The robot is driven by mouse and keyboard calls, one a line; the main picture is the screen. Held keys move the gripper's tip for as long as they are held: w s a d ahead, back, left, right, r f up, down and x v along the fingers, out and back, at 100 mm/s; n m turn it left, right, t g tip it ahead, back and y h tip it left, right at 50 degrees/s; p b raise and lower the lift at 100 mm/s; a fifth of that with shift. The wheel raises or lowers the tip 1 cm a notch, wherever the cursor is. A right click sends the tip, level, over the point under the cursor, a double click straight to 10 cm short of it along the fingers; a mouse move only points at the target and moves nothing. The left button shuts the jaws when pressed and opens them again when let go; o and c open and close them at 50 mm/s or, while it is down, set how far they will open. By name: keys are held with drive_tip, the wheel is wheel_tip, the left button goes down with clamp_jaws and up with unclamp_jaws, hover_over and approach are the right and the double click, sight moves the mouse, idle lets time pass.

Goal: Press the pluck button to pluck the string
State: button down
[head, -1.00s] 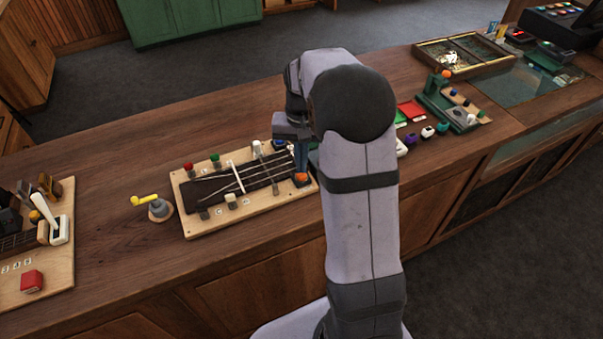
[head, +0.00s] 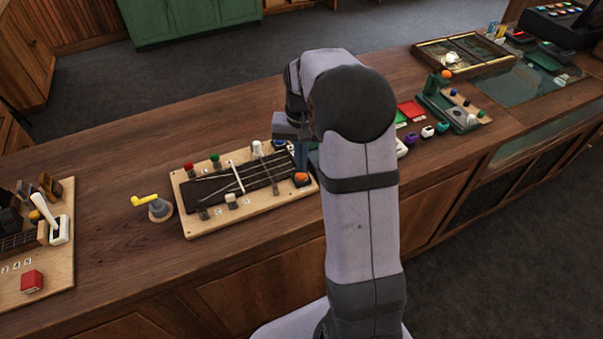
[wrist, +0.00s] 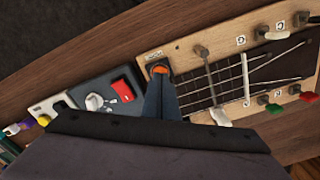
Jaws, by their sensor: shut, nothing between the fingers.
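The round orange pluck button (head: 301,178) sits in a dark housing at the right front corner of a wooden string board (head: 200,231). It also shows in the wrist view (wrist: 160,68), beside a small label. My gripper (head: 299,168) is shut and empty, pointing down right at the button; in the wrist view its fingertips (wrist: 161,80) overlap the button's near edge. I cannot tell whether they touch it. The strings (wrist: 285,65) run along a dark fretboard (wrist: 195,98). My arm hides part of the board's right end.
Coloured knobs, posts and a white bar (head: 236,177) stand up from the board. A yellow-handled crank (head: 158,208) is to its left, with another board (head: 62,262) farther left. A green device (head: 440,95) and a tray (head: 465,52) lie right.

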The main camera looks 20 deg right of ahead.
drive_tip(key=shift+f+b, duration=0.5)
drive_tip(key=shift+f, duration=0.45)
drive_tip(key=shift+r, duration=0.2)
wheel_tip(320, 180, up, 7)
drive_tip(key=p, duration=0.6)
drive_tip(key=shift+p, duration=0.35)
drive_tip(key=shift+r, duration=0.1)
idle(0.8)
